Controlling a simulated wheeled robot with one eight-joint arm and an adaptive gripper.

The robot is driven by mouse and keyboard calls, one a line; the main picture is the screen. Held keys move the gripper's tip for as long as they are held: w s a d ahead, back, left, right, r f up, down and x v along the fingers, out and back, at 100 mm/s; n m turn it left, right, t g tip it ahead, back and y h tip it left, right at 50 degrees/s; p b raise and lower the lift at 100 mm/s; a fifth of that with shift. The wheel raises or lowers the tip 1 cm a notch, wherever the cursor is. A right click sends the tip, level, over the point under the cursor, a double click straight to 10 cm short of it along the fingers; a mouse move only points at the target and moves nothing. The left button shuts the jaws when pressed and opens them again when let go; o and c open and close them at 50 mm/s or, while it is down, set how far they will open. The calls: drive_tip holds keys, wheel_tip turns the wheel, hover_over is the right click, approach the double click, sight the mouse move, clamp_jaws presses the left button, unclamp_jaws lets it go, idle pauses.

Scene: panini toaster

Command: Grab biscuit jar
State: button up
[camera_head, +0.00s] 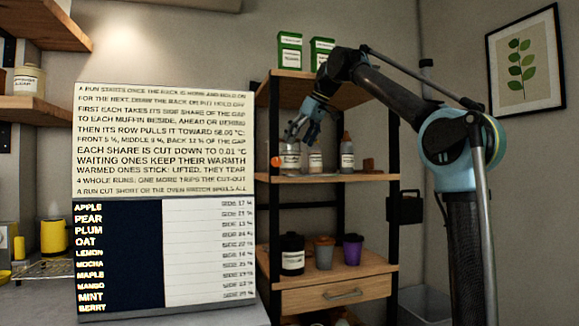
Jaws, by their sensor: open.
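My gripper (299,133) is open, with its fingers pointing down at the middle shelf of the rack. A pale, labelled jar (290,158) stands on that shelf just below the fingers. Its label is too small to read, so I cannot tell if it is the biscuit jar. I cannot tell whether the fingers touch it. Other labelled candidates are a cream jar (27,81) on the left wall shelf and a dark jar (292,254) on the lower shelf.
A small container (315,160) and a grey bottle (347,152) stand close to the right of the pale jar. An orange round thing (276,161) is at its left. Green boxes (290,50) stand on top. A large text board (165,140) blocks the left side.

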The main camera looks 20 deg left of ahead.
sight(291, 151)
drive_tip(key=shift+w+a, duration=0.3)
drive_tip(key=shift+a, duration=0.4)
drive_tip(key=shift+x, duration=2.5)
drive_tip(key=shift+c, duration=0.6)
drive_tip(key=shift+d, duration=0.1)
drive_tip(key=c, duration=0.8)
